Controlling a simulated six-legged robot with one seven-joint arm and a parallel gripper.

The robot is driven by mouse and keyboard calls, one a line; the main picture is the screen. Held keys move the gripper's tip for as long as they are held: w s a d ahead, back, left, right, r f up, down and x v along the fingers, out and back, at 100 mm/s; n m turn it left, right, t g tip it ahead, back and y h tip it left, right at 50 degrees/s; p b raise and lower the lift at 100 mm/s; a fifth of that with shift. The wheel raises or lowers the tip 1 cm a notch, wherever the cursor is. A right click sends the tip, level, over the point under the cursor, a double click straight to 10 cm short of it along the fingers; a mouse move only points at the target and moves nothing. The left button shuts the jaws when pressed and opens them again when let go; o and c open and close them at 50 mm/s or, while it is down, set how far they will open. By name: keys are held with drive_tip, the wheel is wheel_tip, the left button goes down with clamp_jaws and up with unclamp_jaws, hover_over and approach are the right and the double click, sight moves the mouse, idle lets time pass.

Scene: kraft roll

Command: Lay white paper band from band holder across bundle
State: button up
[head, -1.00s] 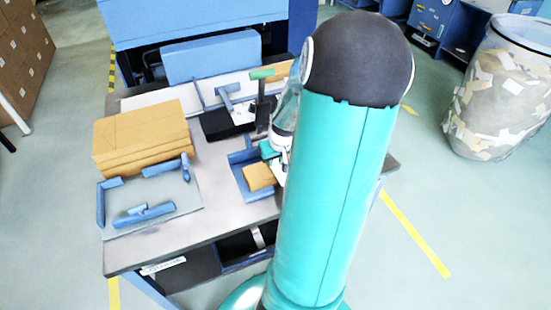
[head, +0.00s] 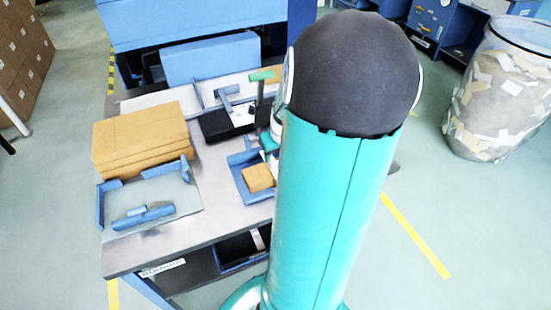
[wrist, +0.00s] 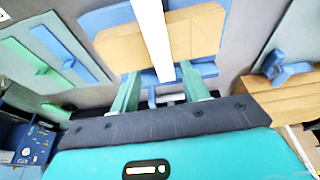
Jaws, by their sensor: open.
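In the wrist view a tan kraft bundle (wrist: 198,35) lies in a blue cradle (wrist: 205,70). A white paper band (wrist: 152,35) runs from the top edge of the picture across the bundle to between my fingers. I cannot tell whether it touches the bundle. My gripper (wrist: 160,88) is open, with one green finger on each side of the band's near end. In the head view the bundle (head: 258,177) sits in the blue cradle (head: 240,181), and my arm mostly hides the gripper. The band holder cannot be made out for certain.
A large kraft stack (head: 140,138) stands left on the table (head: 225,222), behind a grey board (head: 165,200) with blue stops. A black block (head: 222,124) and a green-topped post (head: 262,92) stand behind the cradle. A clear scrap bin (head: 500,95) stands at right.

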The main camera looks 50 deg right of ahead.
drive_tip(key=v, duration=0.7)
idle(0.5)
